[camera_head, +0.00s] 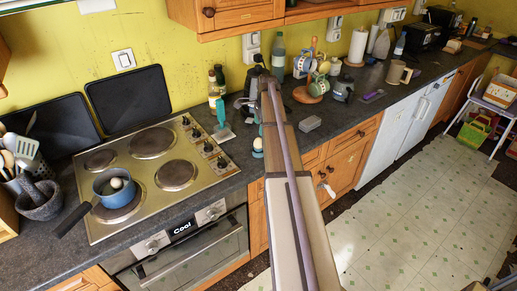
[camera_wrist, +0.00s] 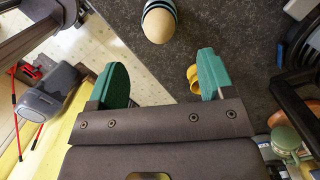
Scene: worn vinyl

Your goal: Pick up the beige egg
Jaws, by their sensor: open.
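The beige egg (camera_head: 257,143) sits upright in a small blue-striped cup on the dark countertop, to the right of the stove and close beside my arm in the head view. In the wrist view the egg (camera_wrist: 159,27) shows at the top middle, with its striped cup behind it. My gripper (camera_wrist: 163,62) is open and empty, with its two teal fingers apart. The egg lies beyond the fingertips, roughly in line with the gap between them, and is not touched.
A blue pot (camera_head: 108,199) holding a pale egg-shaped thing stands on the stove (camera_head: 175,174). A grey block (camera_head: 310,123) lies to the right. A yellow object (camera_wrist: 193,76) shows by the right finger.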

